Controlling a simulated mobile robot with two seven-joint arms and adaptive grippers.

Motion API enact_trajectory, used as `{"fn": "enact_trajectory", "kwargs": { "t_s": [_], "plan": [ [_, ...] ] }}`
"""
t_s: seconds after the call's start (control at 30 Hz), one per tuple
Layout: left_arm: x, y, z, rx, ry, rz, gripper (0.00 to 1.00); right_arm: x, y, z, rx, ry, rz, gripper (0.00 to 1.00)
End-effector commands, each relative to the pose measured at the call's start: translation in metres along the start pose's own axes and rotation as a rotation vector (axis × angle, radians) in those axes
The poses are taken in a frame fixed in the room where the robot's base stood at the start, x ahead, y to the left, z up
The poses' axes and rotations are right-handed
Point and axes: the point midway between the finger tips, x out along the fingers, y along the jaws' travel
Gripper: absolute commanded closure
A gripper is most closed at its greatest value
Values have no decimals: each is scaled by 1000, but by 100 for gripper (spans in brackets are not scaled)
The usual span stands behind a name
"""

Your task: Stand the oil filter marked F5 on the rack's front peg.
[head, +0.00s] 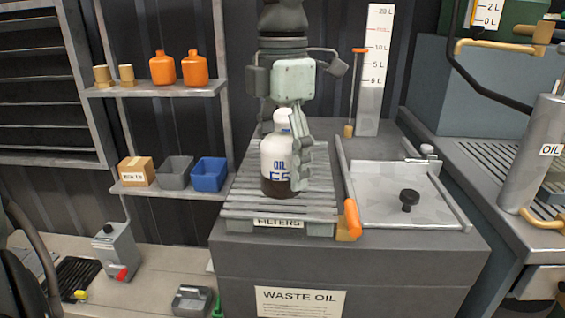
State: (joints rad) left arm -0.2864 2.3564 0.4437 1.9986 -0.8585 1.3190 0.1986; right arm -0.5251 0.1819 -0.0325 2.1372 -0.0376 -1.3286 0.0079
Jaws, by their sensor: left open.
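The oil filter marked F5 (276,166) is a white bottle-shaped cylinder with a dark lower end. It stands upright at the front part of the slatted rack (240,200), which carries a FILTERS label (278,222). No peg shows; I cannot tell whether one is under or inside the filter. My left gripper (288,150) points down from above, open, around the filter's upper part. One finger shows along the filter's right side; the other is mostly hidden behind the filter. I cannot tell whether the fingers touch it. My right gripper is not in view.
Right of the rack are an orange-handled lever (352,218), a tray with a black knob (409,198) and a tall level gauge (375,70). Shelves at left hold orange bottles (195,69) and a blue bin (209,175). A WASTE OIL sign (300,302) is on the front.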

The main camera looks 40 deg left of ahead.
Motion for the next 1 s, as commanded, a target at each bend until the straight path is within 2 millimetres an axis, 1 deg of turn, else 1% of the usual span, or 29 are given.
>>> {"fn": "enact_trajectory", "kwargs": {
  "t_s": [0.1,0.3,0.4,0.5,0.6,0.7,1.0],
  "plan": [
    [-24,0,1,0,-6,3,28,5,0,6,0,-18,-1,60],
    [-69,0,1,-1,-6,3,28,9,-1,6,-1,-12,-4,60],
    [-87,0,1,-1,-4,2,28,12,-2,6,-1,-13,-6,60],
    [-102,0,1,0,-3,3,28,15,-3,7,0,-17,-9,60],
    [-110,0,0,0,-3,1,28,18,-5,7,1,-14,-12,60],
    [-114,0,0,0,-2,1,28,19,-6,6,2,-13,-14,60],
    [-114,0,0,1,-1,1,28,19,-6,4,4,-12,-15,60]
  ]
}}
